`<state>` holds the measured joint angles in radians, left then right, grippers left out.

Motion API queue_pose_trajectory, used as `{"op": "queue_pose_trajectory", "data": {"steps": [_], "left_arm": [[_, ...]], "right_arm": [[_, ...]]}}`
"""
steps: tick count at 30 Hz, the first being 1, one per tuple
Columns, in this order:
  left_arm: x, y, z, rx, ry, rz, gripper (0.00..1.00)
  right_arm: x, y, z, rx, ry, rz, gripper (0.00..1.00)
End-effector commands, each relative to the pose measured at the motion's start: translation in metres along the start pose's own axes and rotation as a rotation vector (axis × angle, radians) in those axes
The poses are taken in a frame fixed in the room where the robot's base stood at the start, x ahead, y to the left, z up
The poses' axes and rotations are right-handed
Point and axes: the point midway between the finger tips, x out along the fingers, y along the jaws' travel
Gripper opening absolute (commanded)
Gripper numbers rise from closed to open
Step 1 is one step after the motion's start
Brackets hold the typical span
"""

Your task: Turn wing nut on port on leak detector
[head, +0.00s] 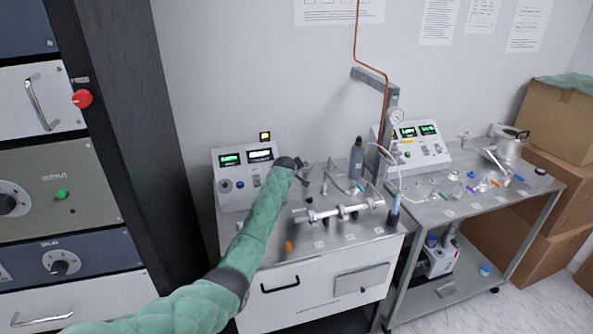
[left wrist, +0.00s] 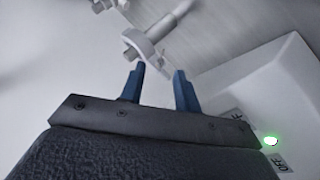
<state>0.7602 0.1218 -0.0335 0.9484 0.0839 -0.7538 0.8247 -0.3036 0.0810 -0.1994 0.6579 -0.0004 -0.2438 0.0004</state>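The leak detector is probably the white cabinet (head: 310,285) with a grey top and a control box (head: 228,190) with green displays. My left arm, in a green quilted sleeve, reaches over its top. My left gripper (head: 302,181) is small and dark there, beside several metal fittings. In the left wrist view its two blue fingers (left wrist: 160,82) are apart with nothing between them. A pale clamp-like fitting (left wrist: 147,46) on a tube lies just beyond the fingertips; it may be the port with its wing nut. Whether the fingers touch it, I cannot tell. My right gripper is out of view.
A horizontal metal manifold (head: 343,211) lies across the cabinet top, with a dark bottle (head: 356,160) behind it. A grey bench (head: 470,205) with small parts stands to the right, cardboard boxes (head: 555,118) beyond. A dark rack (head: 125,130) stands at the left.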

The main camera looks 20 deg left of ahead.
Motion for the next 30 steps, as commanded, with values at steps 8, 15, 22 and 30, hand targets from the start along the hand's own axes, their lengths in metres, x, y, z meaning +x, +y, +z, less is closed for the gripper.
{"op": "queue_pose_trajectory", "data": {"steps": [8,15,22,30], "left_arm": [[0.023,0.001,0.000,0.001,0.000,-0.001,0.32],[0.031,0.000,0.000,0.001,0.001,0.000,0.32],[0.032,0.000,0.000,0.001,0.001,0.000,0.32],[0.032,0.000,0.000,0.001,0.001,0.000,0.00]], "right_arm": [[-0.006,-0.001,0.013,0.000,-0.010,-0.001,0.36],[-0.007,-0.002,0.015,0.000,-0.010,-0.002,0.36],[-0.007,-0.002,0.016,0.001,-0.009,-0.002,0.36],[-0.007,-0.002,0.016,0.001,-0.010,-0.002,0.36]]}}
